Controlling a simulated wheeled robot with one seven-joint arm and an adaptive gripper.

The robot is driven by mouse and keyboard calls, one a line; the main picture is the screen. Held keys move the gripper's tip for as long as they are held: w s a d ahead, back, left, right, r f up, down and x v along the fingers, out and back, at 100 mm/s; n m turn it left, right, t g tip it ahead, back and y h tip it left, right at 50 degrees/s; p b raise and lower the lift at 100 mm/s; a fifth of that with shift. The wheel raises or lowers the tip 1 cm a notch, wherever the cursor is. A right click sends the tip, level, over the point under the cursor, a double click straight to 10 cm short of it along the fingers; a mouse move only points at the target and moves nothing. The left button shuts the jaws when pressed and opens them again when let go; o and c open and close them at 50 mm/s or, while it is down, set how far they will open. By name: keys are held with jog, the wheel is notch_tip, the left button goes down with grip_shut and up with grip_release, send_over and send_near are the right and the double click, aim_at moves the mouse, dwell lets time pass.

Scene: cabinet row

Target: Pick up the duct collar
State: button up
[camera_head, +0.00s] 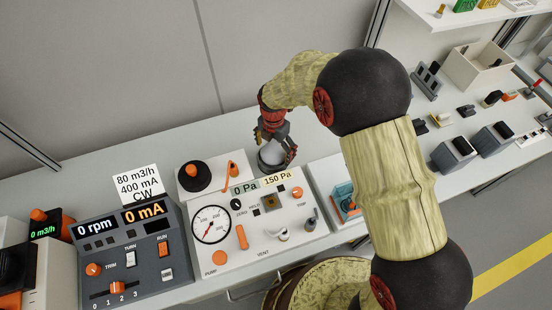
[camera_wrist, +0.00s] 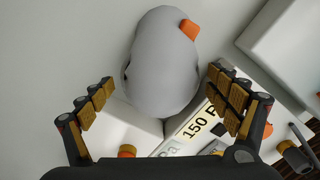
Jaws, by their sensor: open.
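A smooth grey rounded piece with an orange tab, which looks like the duct collar (camera_wrist: 160,62), fills the upper middle of the wrist view. In the head view my gripper (camera_head: 274,150) points down over the collar. I cannot tell whether the fingers touch it.
The gauge panel (camera_head: 262,246) with a 150 Pa label stands just in front. A white box with a black-and-orange knob (camera_head: 196,177) is to the left. The grey control console (camera_head: 130,250) is farther left. A blue-and-orange item (camera_head: 345,200) sits right. Bare bench lies behind.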

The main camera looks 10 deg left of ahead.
notch_tip(320, 180, down, 3)
jog(key=shift+b, duration=0.35)
jog(key=shift+s, duration=0.1)
jog(key=c, duration=0.3)
jog(key=c, duration=0.6)
